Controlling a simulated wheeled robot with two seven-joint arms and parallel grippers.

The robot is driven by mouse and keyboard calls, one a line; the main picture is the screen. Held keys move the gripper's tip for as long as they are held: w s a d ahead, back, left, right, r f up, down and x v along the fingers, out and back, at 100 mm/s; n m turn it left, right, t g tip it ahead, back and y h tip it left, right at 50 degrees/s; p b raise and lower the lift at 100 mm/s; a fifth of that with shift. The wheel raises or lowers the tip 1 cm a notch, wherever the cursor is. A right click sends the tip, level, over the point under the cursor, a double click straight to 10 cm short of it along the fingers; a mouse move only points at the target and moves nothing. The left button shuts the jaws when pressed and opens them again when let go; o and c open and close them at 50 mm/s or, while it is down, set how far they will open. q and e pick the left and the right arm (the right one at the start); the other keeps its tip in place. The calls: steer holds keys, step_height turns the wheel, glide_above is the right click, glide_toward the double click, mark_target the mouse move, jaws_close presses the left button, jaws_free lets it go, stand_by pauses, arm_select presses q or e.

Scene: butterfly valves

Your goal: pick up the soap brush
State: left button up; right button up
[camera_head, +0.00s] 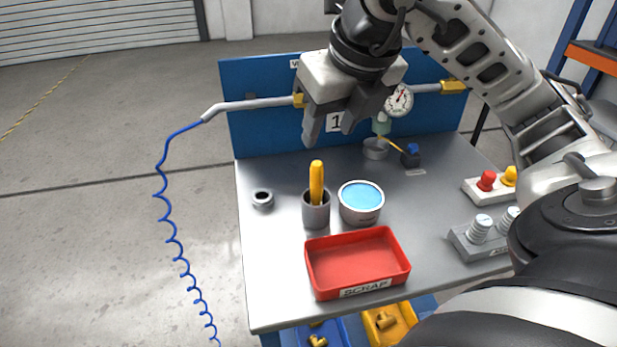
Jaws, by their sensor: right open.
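A brush with a yellow handle (316,180), which looks like the soap brush, stands upright in a grey cup (316,214) on the metal bench top. Its lower end is hidden inside the cup. My right gripper (329,133) is open and empty, with its fingers pointing down. In the picture it shows just above the handle's top, apart from it; the exact depth gap is hard to tell. My left gripper is not in view.
A pot of blue liquid (362,195) stands right of the cup. A red SCRAP tray (318,285) lies in front, and a small grey ring (262,198) to the left. A blue panel (262,135) with pipe and gauge (399,100) stands behind. The bench's front left is clear.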

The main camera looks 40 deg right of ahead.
mark_target(315, 177)
steer(key=b+x, duration=0.1)
steer(key=x, duration=0.7)
steer(key=shift+f, duration=0.3)
steer(key=x, duration=0.4)
steer(key=shift+s+d, duration=0.15)
steer(key=shift+d, duration=0.15)
steer(key=shift+w+f, duration=0.3)
steer(key=shift+f, duration=0.3)
jaws_close()
